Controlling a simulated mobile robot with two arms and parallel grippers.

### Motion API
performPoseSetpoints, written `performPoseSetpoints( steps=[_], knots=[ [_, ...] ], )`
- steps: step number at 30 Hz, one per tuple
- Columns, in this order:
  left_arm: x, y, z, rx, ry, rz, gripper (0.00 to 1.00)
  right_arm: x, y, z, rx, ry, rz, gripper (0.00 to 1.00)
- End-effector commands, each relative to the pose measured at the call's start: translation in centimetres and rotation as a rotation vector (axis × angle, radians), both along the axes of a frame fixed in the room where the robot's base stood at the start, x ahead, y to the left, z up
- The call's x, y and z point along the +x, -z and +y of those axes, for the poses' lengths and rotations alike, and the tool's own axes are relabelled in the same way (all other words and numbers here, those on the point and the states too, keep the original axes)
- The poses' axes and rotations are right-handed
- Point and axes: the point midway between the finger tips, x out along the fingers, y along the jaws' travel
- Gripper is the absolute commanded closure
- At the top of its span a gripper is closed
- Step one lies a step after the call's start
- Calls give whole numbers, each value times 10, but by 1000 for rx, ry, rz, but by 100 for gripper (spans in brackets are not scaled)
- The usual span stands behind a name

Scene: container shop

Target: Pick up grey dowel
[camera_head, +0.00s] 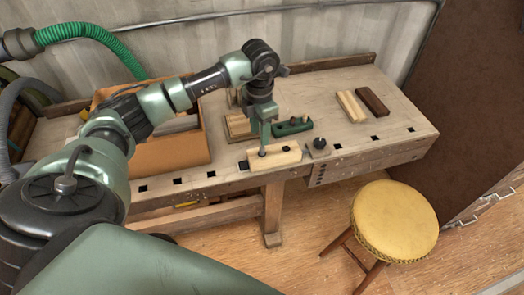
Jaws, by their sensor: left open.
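My left gripper (264,140) hangs pointing down above the front edge of the workbench, open. Its fingertips are at a pale wooden block (279,160) that has dark spots along its top. I cannot clearly make out a grey dowel; the fingers cover part of the block's top, and anything between them is too small to tell. A green block (290,130) with small dark spots lies just behind and right of the gripper. My right gripper is not in view.
The workbench (370,133) has an orange-brown box (178,153) at left, a dark knob (319,144) near the front edge, and pale (351,106) and dark brown (372,101) wooden pieces at right. A yellow stool (394,220) stands in front. The bench's right end is mostly clear.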

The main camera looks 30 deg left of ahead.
Motion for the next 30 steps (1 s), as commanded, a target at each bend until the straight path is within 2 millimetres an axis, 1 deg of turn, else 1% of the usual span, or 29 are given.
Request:
performPoseSetpoints(
  steps=[6,10,14,19,20,21,24,30],
  knots=[
    [0,28,-7,-5,2,4,60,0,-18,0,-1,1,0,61],
    [0,46,-7,-5,1,2,60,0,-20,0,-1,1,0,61],
    [1,54,-7,-4,2,-1,60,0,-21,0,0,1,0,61],
    [1,54,-7,-4,3,-1,60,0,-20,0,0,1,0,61],
    [1,54,-7,-4,2,-1,62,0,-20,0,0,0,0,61],
    [1,54,-7,-4,2,-1,74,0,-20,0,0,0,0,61],
    [1,54,-7,-5,2,-1,100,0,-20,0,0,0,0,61],
    [1,54,-7,-5,2,-1,100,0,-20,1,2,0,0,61]
  ],
)
